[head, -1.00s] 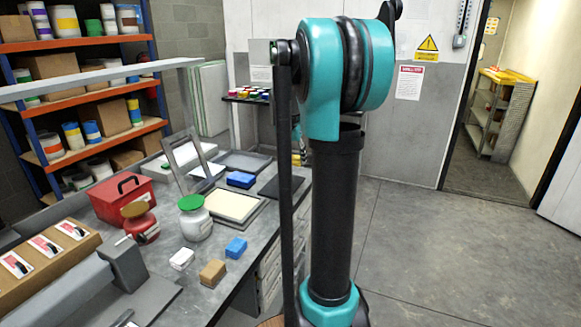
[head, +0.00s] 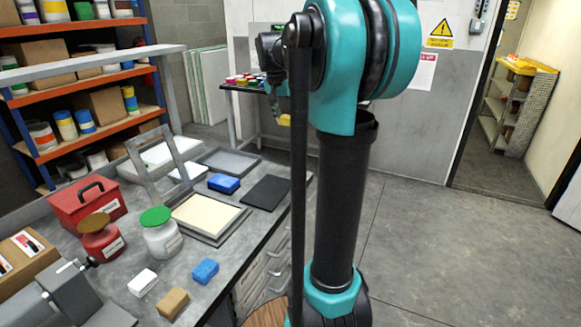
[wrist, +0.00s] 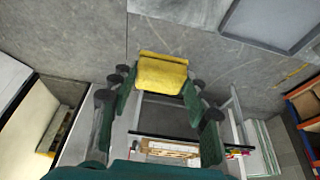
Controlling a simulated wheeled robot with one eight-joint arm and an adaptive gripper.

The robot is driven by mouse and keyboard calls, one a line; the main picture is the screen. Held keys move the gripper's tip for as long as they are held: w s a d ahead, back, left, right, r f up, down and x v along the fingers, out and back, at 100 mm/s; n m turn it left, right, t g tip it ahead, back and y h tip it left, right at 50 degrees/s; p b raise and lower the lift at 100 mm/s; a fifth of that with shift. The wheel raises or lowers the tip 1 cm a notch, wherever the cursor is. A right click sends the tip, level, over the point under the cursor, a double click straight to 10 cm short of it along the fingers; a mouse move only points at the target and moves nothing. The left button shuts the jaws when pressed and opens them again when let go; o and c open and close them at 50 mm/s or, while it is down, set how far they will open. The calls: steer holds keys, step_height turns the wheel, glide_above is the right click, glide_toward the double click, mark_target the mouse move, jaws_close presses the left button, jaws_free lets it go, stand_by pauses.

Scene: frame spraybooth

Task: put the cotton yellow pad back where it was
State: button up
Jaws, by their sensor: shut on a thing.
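The yellow cotton pad (wrist: 162,73) is held between the fingers of my gripper (wrist: 160,85) in the wrist view. The fingers are shut on its two ends. In the head view a small part of the pad (head: 285,120) shows below my gripper, just left of my dark arm link, which hides much of the gripper. The pad is in the air, apart from the workbench. Two blue pads (head: 224,183) (head: 205,271), a white pad (head: 142,282) and a tan pad (head: 172,303) lie on the grey workbench (head: 225,262).
The workbench also bears a red toolbox (head: 88,203), a green-lidded jar (head: 160,236), a cream panel (head: 207,216) and a dark mat (head: 267,192). A dark side table (head: 235,91) with coloured jars stands behind. The floor (head: 440,250) to the right is clear.

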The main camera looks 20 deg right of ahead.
mark_target(289, 171)
step_height(289, 171, down, 19)
steer(key=shift+f, duration=0.1)
stand_by(0.4)
steer(key=shift+f, duration=0.15)
steer(key=o, duration=1.1)
steer(key=v, duration=1.2)
